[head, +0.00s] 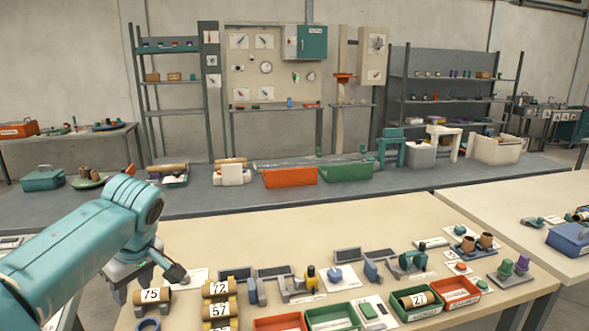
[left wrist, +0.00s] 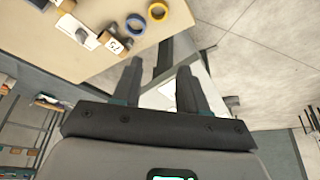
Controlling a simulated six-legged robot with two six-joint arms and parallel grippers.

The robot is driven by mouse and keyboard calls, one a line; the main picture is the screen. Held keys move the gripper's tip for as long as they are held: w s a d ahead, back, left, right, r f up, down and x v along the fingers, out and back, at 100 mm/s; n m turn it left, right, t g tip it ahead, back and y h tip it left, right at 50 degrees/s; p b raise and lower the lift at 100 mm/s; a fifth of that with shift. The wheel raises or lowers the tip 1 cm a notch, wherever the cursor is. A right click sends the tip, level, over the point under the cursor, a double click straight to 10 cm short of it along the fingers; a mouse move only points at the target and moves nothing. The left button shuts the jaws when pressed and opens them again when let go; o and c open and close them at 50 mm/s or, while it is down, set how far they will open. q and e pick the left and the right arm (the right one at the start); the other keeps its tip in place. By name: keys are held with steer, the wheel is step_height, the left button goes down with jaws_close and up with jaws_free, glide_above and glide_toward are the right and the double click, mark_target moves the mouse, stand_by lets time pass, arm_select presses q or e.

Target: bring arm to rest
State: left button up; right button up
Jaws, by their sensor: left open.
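My teal left arm (head: 75,248) comes in from the left in the head view and reaches over the front left part of the cream table (head: 210,238). Its gripper (head: 160,272) is at the table's left end, partly hidden by the wrist. In the left wrist view the two dark fingers of my left gripper (left wrist: 160,70) stand apart with nothing between them. Past the fingertips are the table's edge and the floor. My right arm and gripper are in neither view.
A spool labelled 75 (head: 152,296) lies close to the left gripper, with a blue ring (head: 148,325) in front. Spools labelled 72 (head: 217,289) and 57 (head: 219,311) lie to the right. Red (head: 280,323) and green (head: 332,316) bins line the front edge.

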arm_select(q)
steer(key=s+d+f+m+h, duration=0.2)
steer(key=d+f+m, duration=0.15)
steer(key=f, duration=0.75)
steer(key=s+d+f+m+g+h+b, duration=0.15)
steer(key=d+f, duration=0.35)
steer(key=f, duration=0.6)
steer(key=s+d+f+m+h, duration=0.2)
steer(key=d+f+m, duration=0.15)
steer(key=f, duration=0.75)
steer(key=s+d+f+h, duration=0.1)
steer(key=s+d+f, duration=0.1)
steer(key=s+f, duration=0.4)
steer(key=s+d+f+m+h, duration=0.1)
steer(key=s+d+f, duration=0.2)
steer(key=s+f, duration=0.4)
steer(key=s, duration=0.7)
steer(key=shift+s+d, duration=0.3)
steer(key=shift+s, duration=0.05)
steer(key=shift+f, duration=0.1)
